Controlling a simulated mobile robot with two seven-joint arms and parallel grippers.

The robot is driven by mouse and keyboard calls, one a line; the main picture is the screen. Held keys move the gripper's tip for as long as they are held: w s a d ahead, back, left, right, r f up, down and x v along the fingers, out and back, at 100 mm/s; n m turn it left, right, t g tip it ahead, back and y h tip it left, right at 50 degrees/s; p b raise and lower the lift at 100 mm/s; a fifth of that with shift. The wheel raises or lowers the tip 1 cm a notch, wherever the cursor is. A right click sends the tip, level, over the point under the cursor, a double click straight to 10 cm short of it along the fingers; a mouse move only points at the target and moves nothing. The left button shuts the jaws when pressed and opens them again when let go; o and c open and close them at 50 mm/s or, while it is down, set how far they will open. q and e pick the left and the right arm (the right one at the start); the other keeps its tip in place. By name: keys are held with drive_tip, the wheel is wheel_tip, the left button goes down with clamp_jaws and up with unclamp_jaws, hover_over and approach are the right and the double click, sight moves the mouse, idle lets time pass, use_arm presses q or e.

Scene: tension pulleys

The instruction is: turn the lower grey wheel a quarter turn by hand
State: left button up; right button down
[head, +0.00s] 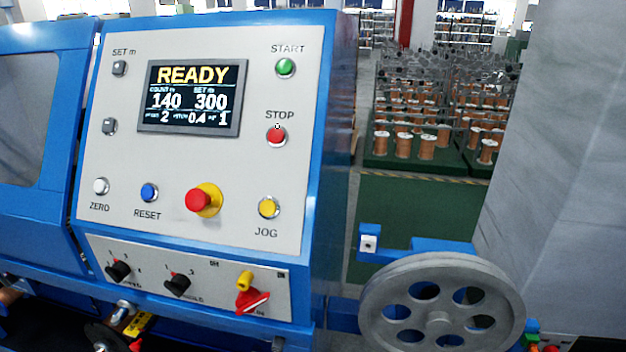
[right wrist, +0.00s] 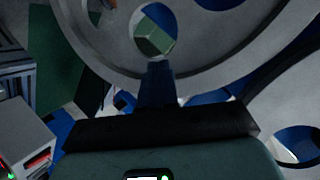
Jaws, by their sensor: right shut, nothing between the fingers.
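A grey spoked wheel (head: 440,318) with round holes stands at the bottom right in the head view, beside the blue machine. In the right wrist view a grey wheel (right wrist: 205,48) with a round hole fills the top. Part of a second grey wheel (right wrist: 268,112) shows at the right edge. I cannot tell for sure which of these is the lower wheel. My right gripper (right wrist: 160,68) is shut and empty. Its tip overlaps the top wheel near the lower edge of a hole; whether it touches is unclear. The right gripper does not show in the head view. My left gripper is in neither view.
The blue machine's control panel (head: 190,150) has a display (head: 192,97) reading READY, with buttons and knobs. A blue bracket (head: 400,245) sits above the wheel. A large grey surface (head: 560,170) stands at the right. Racks of copper spools (head: 427,147) stand behind on green floor.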

drive_tip(key=s, duration=0.2)
drive_tip(key=s+a+p, duration=0.1)
drive_tip(key=s, duration=0.1)
drive_tip(key=shift+s+a+f, duration=0.1)
drive_tip(key=shift+a+f, duration=0.05)
idle(0.8)
